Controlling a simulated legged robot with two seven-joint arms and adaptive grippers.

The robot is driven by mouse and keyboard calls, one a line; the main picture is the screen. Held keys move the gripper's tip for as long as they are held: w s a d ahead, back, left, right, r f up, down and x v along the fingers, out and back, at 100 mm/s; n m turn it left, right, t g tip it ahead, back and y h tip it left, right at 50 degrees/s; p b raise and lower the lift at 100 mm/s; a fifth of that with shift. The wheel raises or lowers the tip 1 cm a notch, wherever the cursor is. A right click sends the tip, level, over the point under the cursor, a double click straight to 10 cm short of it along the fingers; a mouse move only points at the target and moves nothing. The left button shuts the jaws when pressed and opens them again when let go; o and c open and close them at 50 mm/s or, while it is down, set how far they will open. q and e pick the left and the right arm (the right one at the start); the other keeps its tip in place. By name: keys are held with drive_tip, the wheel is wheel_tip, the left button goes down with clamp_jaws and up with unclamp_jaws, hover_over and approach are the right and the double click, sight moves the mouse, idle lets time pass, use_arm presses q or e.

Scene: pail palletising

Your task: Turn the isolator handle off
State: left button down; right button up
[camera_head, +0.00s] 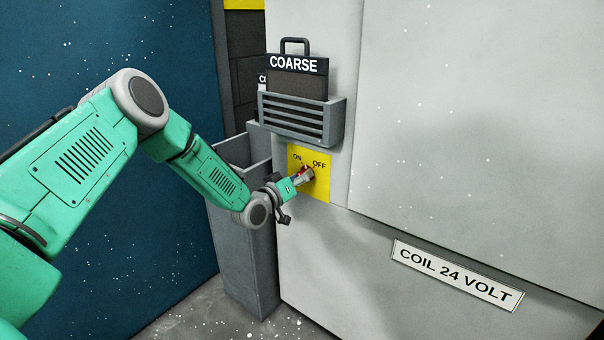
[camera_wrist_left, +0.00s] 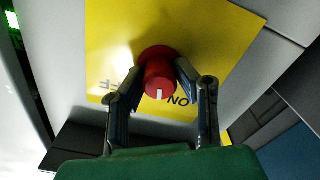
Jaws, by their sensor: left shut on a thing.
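The isolator handle is a red round knob (camera_wrist_left: 159,75) with a white mark, on a yellow plate (camera_wrist_left: 205,30) lettered ON and OFF. In the wrist view the lettering is upside down, and the white mark points down, nearer ON than OFF. In the head view the red handle (camera_head: 306,170) shows only partly, behind the gripper tips, on the yellow plate (camera_head: 321,185). My left gripper (camera_head: 301,177) reaches it from the left; its fingers, also in the wrist view (camera_wrist_left: 159,82), are shut on the knob from both sides. My right gripper is out of view.
A grey rack (camera_head: 300,120) holding a dark COARSE panel (camera_head: 297,82) is fixed above the plate. A tall grey bin (camera_head: 250,265) stands below my left wrist. A COIL 24 VOLT label (camera_head: 456,274) is on the pale cabinet (camera_head: 480,110). A blue panel (camera_head: 150,40) is at left.

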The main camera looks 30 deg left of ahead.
use_arm(q)
drive_tip(key=m, duration=0.1)
drive_tip(key=m+p, duration=0.1)
drive_tip(key=m, duration=0.1)
drive_tip(key=shift+s+d+f, duration=0.1)
drive_tip(key=shift+s+f, duration=0.05)
drive_tip(key=shift+f, duration=0.25)
drive_tip(key=m, duration=0.2)
drive_tip(key=shift+m+p, duration=0.35)
drive_tip(key=shift+m, duration=0.05)
drive_tip(key=m+p, duration=0.1)
drive_tip(key=m, duration=0.3)
drive_tip(key=shift+m, duration=0.4)
drive_tip(key=c, duration=1.3)
unclamp_jaws()
drive_tip(key=shift+o, duration=0.2)
drive_tip(key=shift+w, duration=0.2)
drive_tip(key=shift+s+r, duration=0.1)
drive_tip(key=shift+r, duration=0.05)
